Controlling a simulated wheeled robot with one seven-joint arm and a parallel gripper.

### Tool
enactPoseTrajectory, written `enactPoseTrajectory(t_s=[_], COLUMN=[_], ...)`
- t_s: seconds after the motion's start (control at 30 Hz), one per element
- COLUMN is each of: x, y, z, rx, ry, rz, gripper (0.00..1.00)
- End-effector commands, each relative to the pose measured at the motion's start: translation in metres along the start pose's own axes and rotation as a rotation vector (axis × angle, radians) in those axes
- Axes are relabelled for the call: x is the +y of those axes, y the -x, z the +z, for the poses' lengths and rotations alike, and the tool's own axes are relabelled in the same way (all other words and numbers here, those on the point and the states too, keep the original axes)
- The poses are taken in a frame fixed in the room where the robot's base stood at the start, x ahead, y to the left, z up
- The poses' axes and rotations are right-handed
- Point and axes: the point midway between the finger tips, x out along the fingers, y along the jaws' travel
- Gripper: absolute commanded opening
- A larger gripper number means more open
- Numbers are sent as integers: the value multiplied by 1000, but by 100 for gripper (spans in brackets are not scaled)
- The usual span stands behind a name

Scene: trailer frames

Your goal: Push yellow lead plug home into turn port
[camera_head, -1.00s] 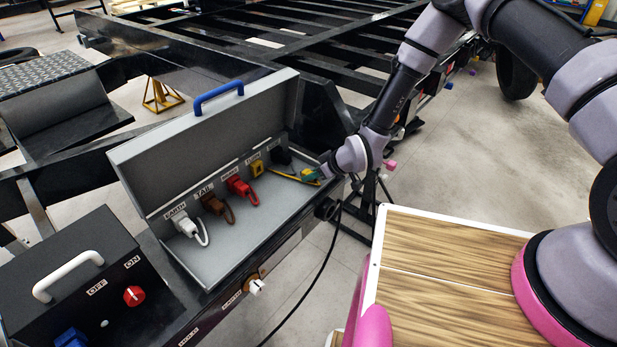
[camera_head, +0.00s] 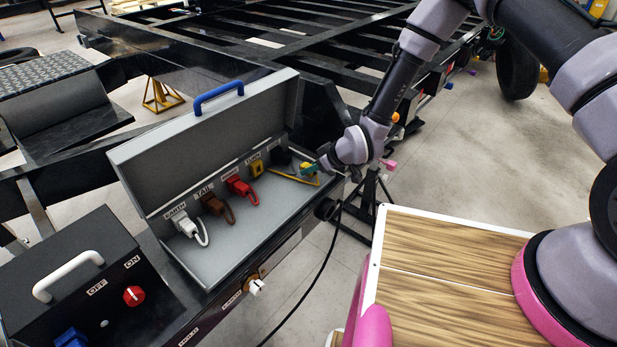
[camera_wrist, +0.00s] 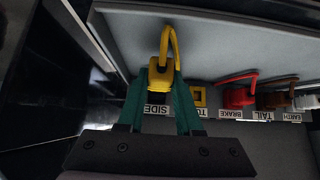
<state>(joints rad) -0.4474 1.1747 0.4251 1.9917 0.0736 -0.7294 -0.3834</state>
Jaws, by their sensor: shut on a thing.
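The yellow lead plug (camera_wrist: 161,76) is held between the green fingertips of my gripper (camera_wrist: 160,84), with its yellow cable looping up behind it in the wrist view. In the head view the plug (camera_head: 308,168) and my gripper (camera_head: 313,169) are at the right end of the open grey box. The yellow turn port (camera_wrist: 199,97) is one place to the right of the plug in the wrist view, apart from it and empty. It also shows on the box's back wall in the head view (camera_head: 257,167). The plug overlaps the SIDE label's place in the wrist view.
Red (camera_head: 240,187), brown (camera_head: 213,204) and white (camera_head: 187,224) plugs sit in the neighbouring ports. The grey box (camera_head: 235,245) has a raised lid with a blue handle (camera_head: 218,95). A dark control box (camera_head: 75,265) stands at the left.

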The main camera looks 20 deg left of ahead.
Motion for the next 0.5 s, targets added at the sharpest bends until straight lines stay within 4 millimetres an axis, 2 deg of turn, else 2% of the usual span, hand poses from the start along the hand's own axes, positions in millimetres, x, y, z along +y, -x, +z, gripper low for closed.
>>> enactPoseTrajectory(t_s=[0.17,0.5], x=[-26,-97], y=[-8,-31], z=[-7,-26], rx=[0,2], ry=[3,3], rz=[-4,-2], gripper=[0,0])
